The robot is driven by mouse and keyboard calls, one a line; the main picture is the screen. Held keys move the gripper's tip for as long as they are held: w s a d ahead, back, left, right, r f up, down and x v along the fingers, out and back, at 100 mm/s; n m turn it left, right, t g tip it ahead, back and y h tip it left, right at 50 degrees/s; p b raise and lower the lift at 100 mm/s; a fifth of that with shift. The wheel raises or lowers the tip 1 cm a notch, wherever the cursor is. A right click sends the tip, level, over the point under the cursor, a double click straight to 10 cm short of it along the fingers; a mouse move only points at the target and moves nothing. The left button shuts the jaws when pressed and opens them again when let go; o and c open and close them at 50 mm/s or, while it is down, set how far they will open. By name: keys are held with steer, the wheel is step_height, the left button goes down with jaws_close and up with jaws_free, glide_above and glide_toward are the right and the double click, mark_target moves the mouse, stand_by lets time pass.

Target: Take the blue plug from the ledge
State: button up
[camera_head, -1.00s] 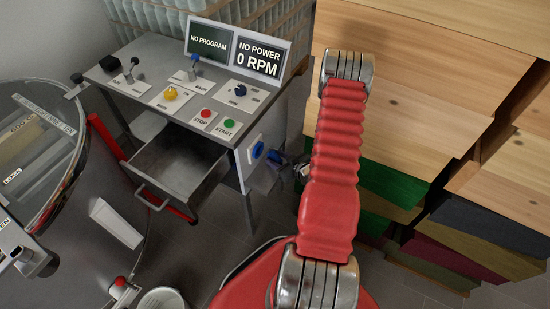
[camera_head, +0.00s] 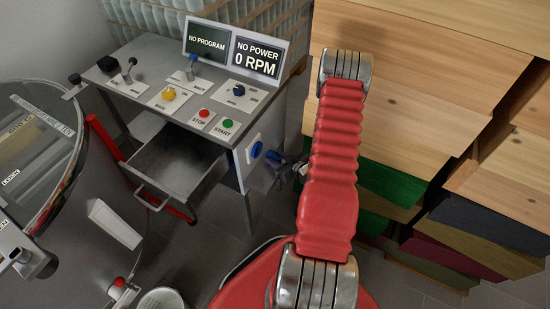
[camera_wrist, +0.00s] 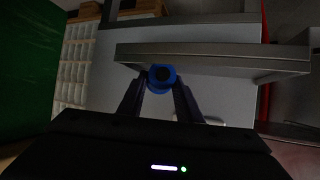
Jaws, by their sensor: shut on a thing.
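The blue plug (camera_wrist: 161,75) is round with a dark centre. It sits between the two dark fingers of my gripper (camera_wrist: 160,88) in the wrist view. The gripper is shut on it. In the head view the blue plug (camera_head: 273,156) shows small at the right side of the grey desk, with my gripper (camera_head: 280,163) partly hidden by my red arm. The small pale ledge (camera_head: 262,180) is on the desk's side, below the plug. I cannot tell whether the plug touches it. A blue socket on a white plate (camera_head: 256,149) is just left of the plug.
The grey desk (camera_head: 150,60) carries levers, knobs, stop and start buttons and a "NO POWER 0 RPM" screen (camera_head: 257,58). Its drawer (camera_head: 178,165) is open. Stacked wooden boxes (camera_head: 430,60) stand close on the right. A round glass-topped tank (camera_head: 40,150) is at left.

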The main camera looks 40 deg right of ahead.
steer(key=shift+r, duration=0.1)
step_height(320, 180, up, 28)
stand_by(1.1)
